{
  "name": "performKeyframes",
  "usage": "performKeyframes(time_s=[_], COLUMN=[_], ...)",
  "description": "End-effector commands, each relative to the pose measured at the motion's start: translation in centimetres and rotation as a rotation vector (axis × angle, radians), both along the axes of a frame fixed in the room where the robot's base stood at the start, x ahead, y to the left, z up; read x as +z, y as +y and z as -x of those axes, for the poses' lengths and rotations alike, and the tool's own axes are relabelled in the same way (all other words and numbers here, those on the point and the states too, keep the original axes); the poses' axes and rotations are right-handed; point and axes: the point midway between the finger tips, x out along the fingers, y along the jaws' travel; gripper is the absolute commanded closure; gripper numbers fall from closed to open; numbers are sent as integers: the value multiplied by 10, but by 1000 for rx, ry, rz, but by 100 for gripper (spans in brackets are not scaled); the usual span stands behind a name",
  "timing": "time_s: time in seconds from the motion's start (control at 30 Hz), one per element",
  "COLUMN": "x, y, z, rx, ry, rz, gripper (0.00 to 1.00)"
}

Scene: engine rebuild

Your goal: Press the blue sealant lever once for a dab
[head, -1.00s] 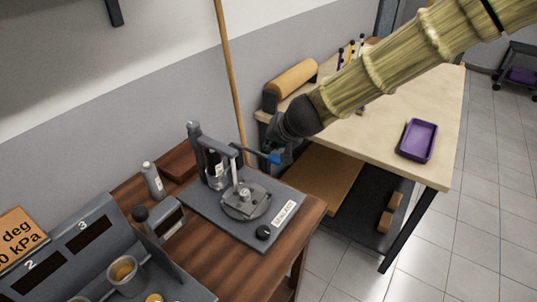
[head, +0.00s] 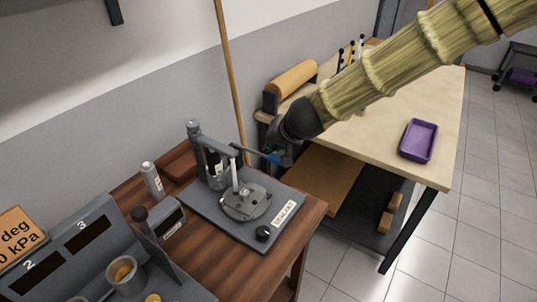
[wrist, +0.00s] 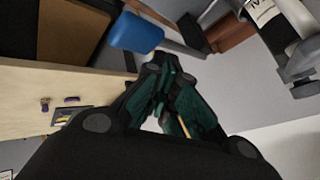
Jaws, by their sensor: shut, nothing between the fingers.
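The sealant press (head: 217,182) stands on a grey base plate with a "SEALANT" label (head: 284,212). Its grey lever arm reaches right and ends in a blue lever grip (head: 273,158). A round plate (head: 245,201) sits under the nozzle. My gripper (head: 281,157) is at the blue end, partly covering it. In the wrist view my shut, empty gripper (wrist: 166,62) points past the blue grip (wrist: 137,32), which lies just left of and beyond the fingertips. I cannot tell whether they touch.
A grey numbered console (head: 100,250) with cups stands at the front left. A spray-like bottle (head: 152,181) and a small grey box (head: 165,219) stand on the wooden table (head: 299,240). Behind, a pale bench (head: 380,143) holds a purple tray (head: 418,140) and a tan roll (head: 292,78).

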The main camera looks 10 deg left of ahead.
Motion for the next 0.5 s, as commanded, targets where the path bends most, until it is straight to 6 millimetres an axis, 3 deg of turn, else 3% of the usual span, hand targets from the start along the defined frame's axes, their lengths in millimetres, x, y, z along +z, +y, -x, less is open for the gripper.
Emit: performKeyframes(time_s=[0.5], x=[-6], y=[0], z=[0], rx=[0], ry=[1], rz=[0], gripper=[100])
